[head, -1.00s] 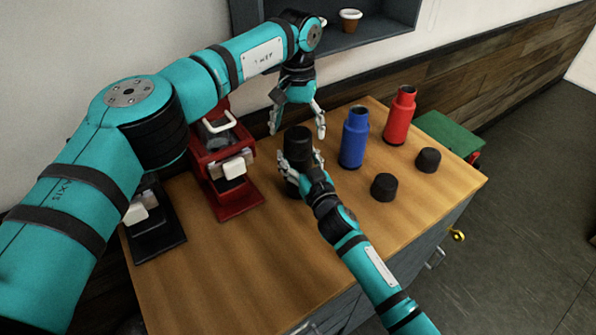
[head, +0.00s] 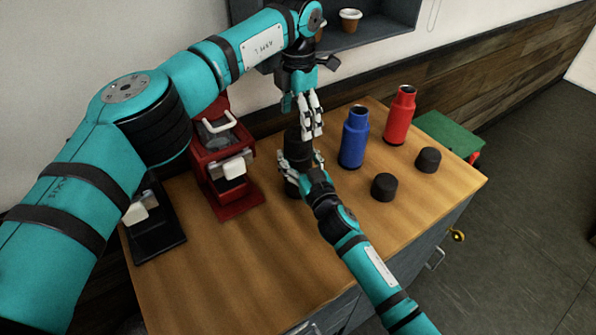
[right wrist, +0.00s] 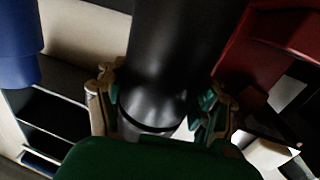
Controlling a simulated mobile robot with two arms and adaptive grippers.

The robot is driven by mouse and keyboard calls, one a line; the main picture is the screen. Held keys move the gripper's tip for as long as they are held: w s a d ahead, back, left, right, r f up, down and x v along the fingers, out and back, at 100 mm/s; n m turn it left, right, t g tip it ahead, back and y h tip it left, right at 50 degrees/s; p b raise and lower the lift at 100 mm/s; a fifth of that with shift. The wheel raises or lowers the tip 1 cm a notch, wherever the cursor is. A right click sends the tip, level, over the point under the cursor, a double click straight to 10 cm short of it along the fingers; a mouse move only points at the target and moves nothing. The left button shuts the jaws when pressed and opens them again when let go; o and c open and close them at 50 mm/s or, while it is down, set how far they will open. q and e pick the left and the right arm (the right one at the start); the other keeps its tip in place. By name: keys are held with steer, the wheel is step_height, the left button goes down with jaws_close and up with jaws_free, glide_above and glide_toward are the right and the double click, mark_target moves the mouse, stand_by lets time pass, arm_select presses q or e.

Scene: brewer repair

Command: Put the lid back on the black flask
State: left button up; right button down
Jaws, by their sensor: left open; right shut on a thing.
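The black flask (head: 294,147) stands upright on the wooden table. My right gripper (head: 300,165) is shut on its body from the front. The right wrist view shows the dark flask (right wrist: 172,55) between the fingers of my right gripper (right wrist: 165,95). My left gripper (head: 311,128) is open and empty, pointing down just above and slightly right of the flask, and its fingers partly hide the flask's top. I cannot tell whether a lid is on it now. Two loose black lids, one nearer (head: 384,187) and one farther (head: 428,160), lie on the table to the right.
A blue flask (head: 354,140) and a red flask (head: 400,118) stand open right of the black flask. A red brewer (head: 222,165) and a black brewer (head: 155,225) stand left. A grey shelf (head: 375,35) hangs behind. The front of the table (head: 250,265) is clear.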

mark_target(298, 132)
arm_select(q)
steer(key=n, duration=0.4)
steer(key=shift+r+n, duration=0.25)
steer(key=shift+n, duration=0.15)
steer(key=n, duration=0.4)
steer(key=shift+r+n, duration=0.15)
steer(key=shift+n, duration=0.15)
steer(key=shift+f, duration=4)
steer(key=shift+c, duration=0.3)
steer(key=c, duration=1.1)
steer(key=m, duration=0.5)
steer(key=o, duration=1.4)
